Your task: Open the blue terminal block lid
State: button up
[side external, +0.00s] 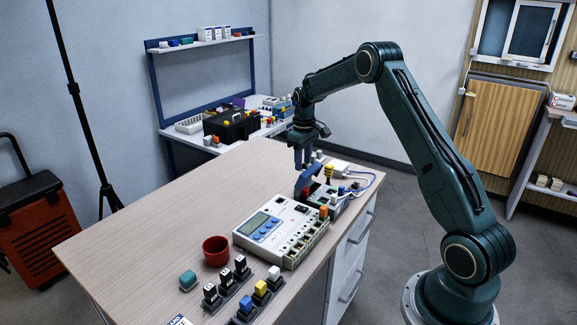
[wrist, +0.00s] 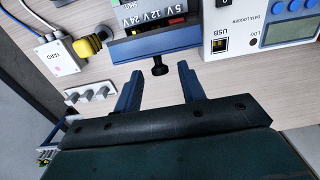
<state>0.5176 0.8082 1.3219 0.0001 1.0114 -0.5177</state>
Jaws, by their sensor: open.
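In the wrist view, a blue edge (wrist: 185,40) runs beside a dark face marked 5V 12V 24V. A black knob (wrist: 159,70) sticks out from that edge. My gripper (side external: 303,166) points down close by the lid. In the wrist view, my gripper (wrist: 158,82) is open, with its fingertips either side of the knob's line and nothing held. Whether a fingertip touches the lid is not clear.
A white datalogger (side external: 270,228) with a screen stands beside the block. A white box (wrist: 58,55) with a yellow connector (wrist: 92,46) and cables is on the other side. A red cup (side external: 216,251) and several connectors lie nearer. The table's left part is clear.

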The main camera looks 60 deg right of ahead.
jog(key=shift+f, duration=0.35)
grip_shut()
jog(key=shift+w, duration=0.1)
jog(key=shift+w+d+g, duration=0.35)
jog(key=shift+w+g, duration=0.15)
jog(key=shift+g, duration=0.4)
jog(key=shift+w+d, duration=0.1)
jog(key=shift+w+a+g, duration=0.2)
jog(key=shift+g, duration=0.3)
